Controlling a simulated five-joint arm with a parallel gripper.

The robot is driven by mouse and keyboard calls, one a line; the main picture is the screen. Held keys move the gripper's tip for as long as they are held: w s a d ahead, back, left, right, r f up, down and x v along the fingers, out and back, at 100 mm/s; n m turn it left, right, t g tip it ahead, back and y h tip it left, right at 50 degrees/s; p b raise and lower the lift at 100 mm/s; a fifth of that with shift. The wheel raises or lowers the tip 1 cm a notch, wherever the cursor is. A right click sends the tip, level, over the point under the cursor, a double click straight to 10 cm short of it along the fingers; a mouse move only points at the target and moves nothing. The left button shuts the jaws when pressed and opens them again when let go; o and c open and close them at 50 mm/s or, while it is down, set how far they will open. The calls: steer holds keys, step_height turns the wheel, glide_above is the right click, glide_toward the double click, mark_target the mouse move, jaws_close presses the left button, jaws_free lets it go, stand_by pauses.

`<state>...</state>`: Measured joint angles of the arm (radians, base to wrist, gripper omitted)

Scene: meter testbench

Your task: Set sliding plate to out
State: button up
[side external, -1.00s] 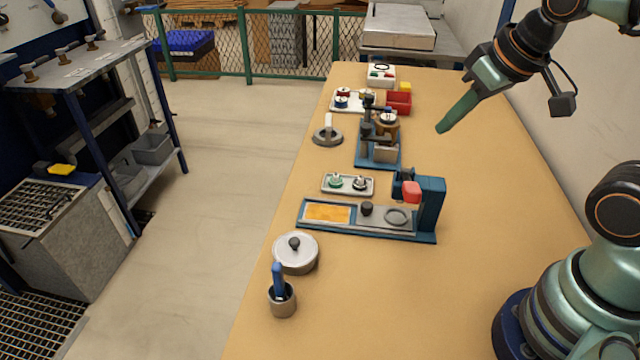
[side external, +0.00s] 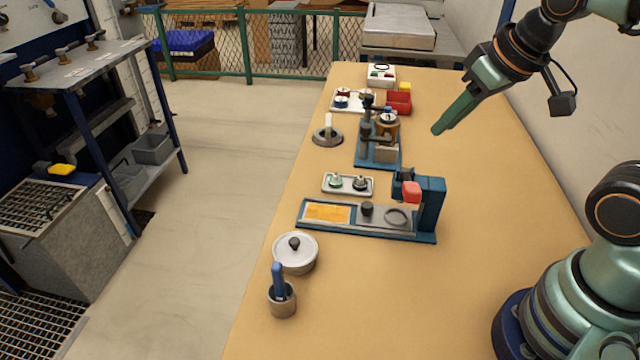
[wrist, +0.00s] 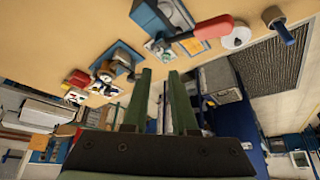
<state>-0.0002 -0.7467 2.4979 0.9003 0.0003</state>
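The sliding plate (side external: 379,219) is a grey plate lying in the long blue-edged base of a bench device (side external: 428,238). It has a black knob (side external: 366,208) near its left end and a grey ring (side external: 397,217) on the right. It lies in the base's right part, beside an orange panel (side external: 327,212) and near the blue upright with the red block (side external: 411,192). My gripper (side external: 436,131) hangs above the table, behind and above the device, touching nothing. In the wrist view its two green fingers (wrist: 162,75) are apart with nothing between them.
A small tray with two knobbed weights (side external: 347,184) lies just behind the device. A round lidded pot (side external: 296,253) and a cup with a blue handle (side external: 282,298) stand in front. A second blue-based apparatus (side external: 378,152) stands farther back. The table's right side is clear.

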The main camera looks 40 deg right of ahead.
steer(key=o, duration=0.4)
steer(key=shift+w+a, duration=0.1)
steer(key=shift+w, duration=0.1)
steer(key=g, duration=0.6)
glide_above(367, 204)
step_height(367, 204, down, 10)
steer(key=r, duration=0.1)
step_height(367, 204, down, 13)
steer(key=shift+r, duration=0.15)
steer(key=shift+c, duration=0.4)
jaws_close()
steer(key=shift+r, duration=0.1)
